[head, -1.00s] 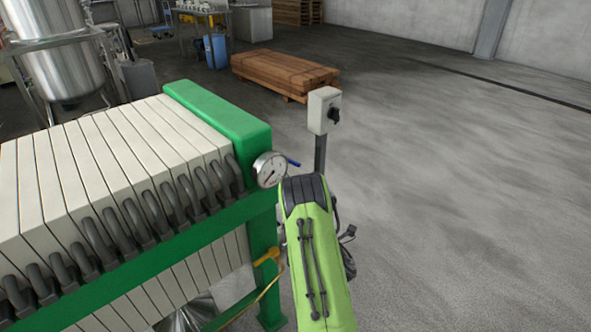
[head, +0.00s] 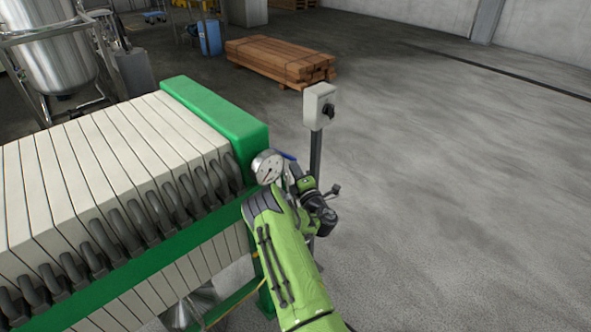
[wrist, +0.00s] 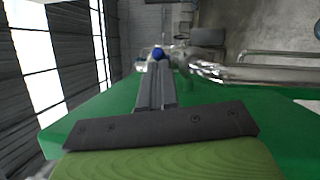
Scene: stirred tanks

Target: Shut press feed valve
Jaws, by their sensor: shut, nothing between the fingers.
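The green-framed filter press (head: 222,118) stands at left in the head view. Beside its round gauge (head: 267,166) a blue handle (head: 287,156) shows, partly crowded by my arm. I cannot tell its exact setting. In the wrist view a blue knob or handle end (wrist: 158,53) sits on metal fittings just past the tips of my gripper (wrist: 157,68). The fingers are together with nothing between them. I cannot tell whether they touch the blue part. In the head view the fingers are not clearly seen; my arm covers the press corner below the gauge.
A grey switch box (head: 319,106) on a post stands just behind my wrist. In the wrist view a shiny pipe (wrist: 250,72) runs to the right of the fingers. A timber stack (head: 280,62) lies farther back. The floor at right is clear.

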